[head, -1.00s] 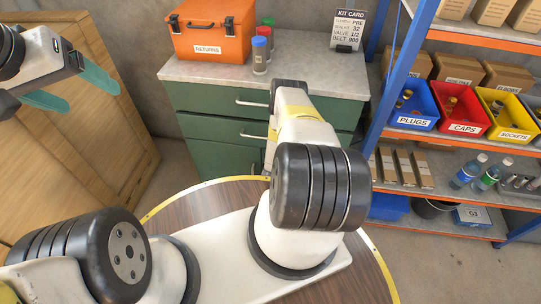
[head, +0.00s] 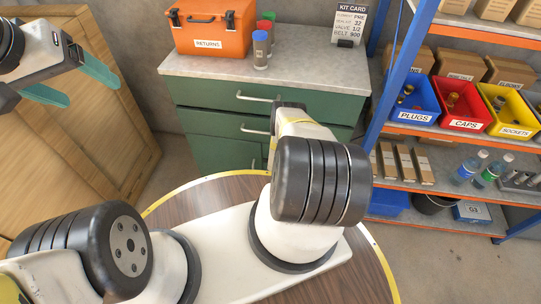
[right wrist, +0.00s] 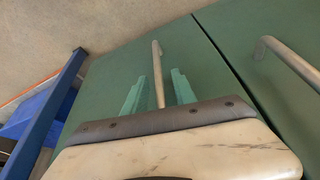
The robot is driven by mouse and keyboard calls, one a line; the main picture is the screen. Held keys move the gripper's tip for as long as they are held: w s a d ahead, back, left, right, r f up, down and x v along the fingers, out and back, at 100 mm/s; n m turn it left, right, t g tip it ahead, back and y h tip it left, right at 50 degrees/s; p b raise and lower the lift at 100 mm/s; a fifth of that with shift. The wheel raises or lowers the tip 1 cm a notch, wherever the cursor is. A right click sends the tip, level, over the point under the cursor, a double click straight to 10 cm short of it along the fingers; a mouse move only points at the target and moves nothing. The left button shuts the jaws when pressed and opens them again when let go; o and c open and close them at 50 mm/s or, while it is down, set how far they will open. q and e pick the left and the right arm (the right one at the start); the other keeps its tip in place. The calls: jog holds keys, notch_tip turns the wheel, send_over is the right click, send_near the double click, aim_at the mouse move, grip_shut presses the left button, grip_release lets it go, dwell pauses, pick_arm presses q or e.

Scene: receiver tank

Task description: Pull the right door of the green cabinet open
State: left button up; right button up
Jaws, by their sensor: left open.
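The green cabinet (head: 205,113) stands under the grey counter, its front partly hidden behind my right arm in the head view. In the right wrist view the right door (right wrist: 125,62) appears closed, with a thin dark seam beside the other door (right wrist: 225,28). My right gripper (right wrist: 158,88) is open, its two green fingers on either side of the right door's bar handle (right wrist: 156,62), with visible gaps. The other door's handle (right wrist: 285,55) lies to the right. My right gripper is hidden in the head view. My left gripper (head: 75,84) is open and empty at upper left.
An orange returns box (head: 212,27), small capped containers (head: 261,50) and a kit card (head: 349,24) stand on the counter (head: 310,70). A shelf rack with a blue post (head: 392,75) stands close to the cabinet's right. Wooden crates (head: 85,120) stand at left.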

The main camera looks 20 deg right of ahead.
grip_shut()
dwell(1.3)
